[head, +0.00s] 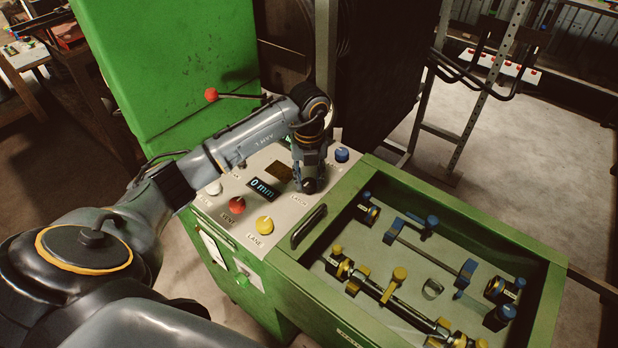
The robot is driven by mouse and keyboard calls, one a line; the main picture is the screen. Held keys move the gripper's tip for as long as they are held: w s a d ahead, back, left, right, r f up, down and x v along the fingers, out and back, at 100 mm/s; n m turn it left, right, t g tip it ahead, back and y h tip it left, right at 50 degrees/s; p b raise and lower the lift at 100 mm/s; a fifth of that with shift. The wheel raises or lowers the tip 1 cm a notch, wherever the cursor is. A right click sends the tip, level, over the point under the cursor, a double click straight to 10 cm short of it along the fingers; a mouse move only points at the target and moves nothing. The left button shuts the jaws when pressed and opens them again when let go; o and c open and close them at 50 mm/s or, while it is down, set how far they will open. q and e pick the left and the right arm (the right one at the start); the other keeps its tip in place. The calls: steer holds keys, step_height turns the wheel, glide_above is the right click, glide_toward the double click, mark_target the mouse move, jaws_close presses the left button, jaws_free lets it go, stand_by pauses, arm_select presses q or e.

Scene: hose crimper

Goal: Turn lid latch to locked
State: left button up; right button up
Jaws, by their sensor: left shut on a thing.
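The grey control panel (283,222) of the green machine carries several knobs and a small display (262,188) reading 0 mm. My left gripper (311,184) points down onto the panel's right part, right of the display, beside a small label that seems to read LATCH. It is shut on a knob there, which I take to be the lid latch; the gripper hides most of it, so its turn angle cannot be read. My right gripper is not in view.
A red knob (237,205), a yellow knob (264,225), a white knob (214,188) and a blue knob (342,155) stand around the gripper. A green-framed tray (407,235) with yellow and blue clamped parts lies right.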

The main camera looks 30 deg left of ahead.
arm_select(q)
steer(key=m+b, duration=0.3)
steer(key=m, duration=0.1)
steer(key=shift+f+m, duration=0.15)
steer(key=shift+m, duration=0.25)
steer(key=m+b, duration=0.3)
steer(key=m, duration=0.1)
steer(key=shift+m, duration=0.3)
steer(key=m+b, duration=0.2)
steer(key=m, duration=0.2)
steer(key=shift+b, duration=0.4)
steer(key=shift+m+b, duration=0.85)
steer(key=shift+m, duration=1.35)
